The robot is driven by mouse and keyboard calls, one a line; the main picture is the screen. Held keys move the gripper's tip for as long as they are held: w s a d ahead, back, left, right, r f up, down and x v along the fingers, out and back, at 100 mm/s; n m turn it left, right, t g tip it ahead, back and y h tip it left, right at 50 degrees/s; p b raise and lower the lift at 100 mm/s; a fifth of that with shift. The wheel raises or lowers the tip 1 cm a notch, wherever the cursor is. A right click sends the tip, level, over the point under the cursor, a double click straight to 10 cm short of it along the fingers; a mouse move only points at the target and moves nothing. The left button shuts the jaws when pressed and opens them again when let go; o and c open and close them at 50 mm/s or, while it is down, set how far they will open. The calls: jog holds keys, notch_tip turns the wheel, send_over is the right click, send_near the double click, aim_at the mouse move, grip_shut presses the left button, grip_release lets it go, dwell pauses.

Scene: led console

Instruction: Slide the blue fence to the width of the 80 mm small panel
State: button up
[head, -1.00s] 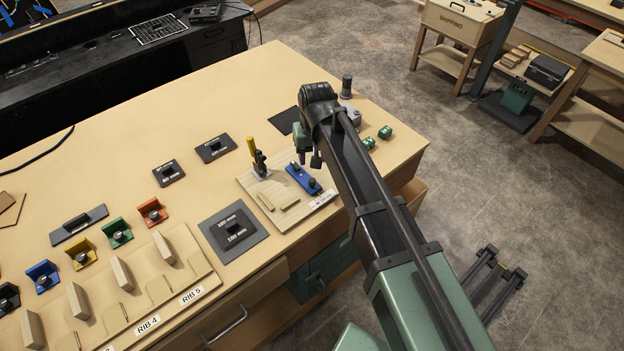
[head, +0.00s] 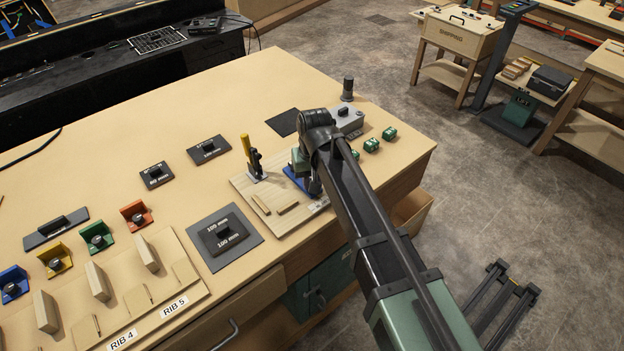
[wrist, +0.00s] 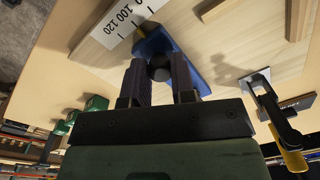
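The blue fence (head: 294,180) lies on the pale wooden board, mostly hidden behind my gripper in the head view. In the wrist view, the blue fence (wrist: 198,84) lies beside a white scale (wrist: 124,20) marked 100 and 120. My gripper (wrist: 159,66) is low over it, with its two fingers on either side of a dark round knob (wrist: 160,70). A gap shows between the fingers; contact with the knob is not clear. The small dark panel (head: 156,173), whose small label seems to read 80 mm, lies on the table left of the board.
A yellow-handled clamp (head: 250,155) stands on the board left of my gripper, with wooden strips (head: 287,209) in front. A grey box (head: 346,121) and green blocks (head: 371,146) are to the right. A 100 mm panel (head: 222,237) lies left of the board.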

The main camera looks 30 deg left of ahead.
grip_shut()
jog(key=shift+s+a, duration=0.2)
jog(key=shift+s, duration=0.4)
jog(key=shift+s+a, duration=0.2)
jog(key=shift+s, duration=0.35)
jog(key=shift+o, duration=1.4)
grip_release()
jog(key=o, duration=0.5)
jog(key=shift+s, duration=0.1)
jog(key=shift+c, duration=0.2)
notch_tip(320, 180, up, 11)
jog(key=p, duration=1)
jog(key=shift+w+d+p, duration=0.15)
jog(key=shift+w+p, duration=0.05)
jog(key=shift+p, duration=0.2)
jog(key=shift+f, duration=0.1)
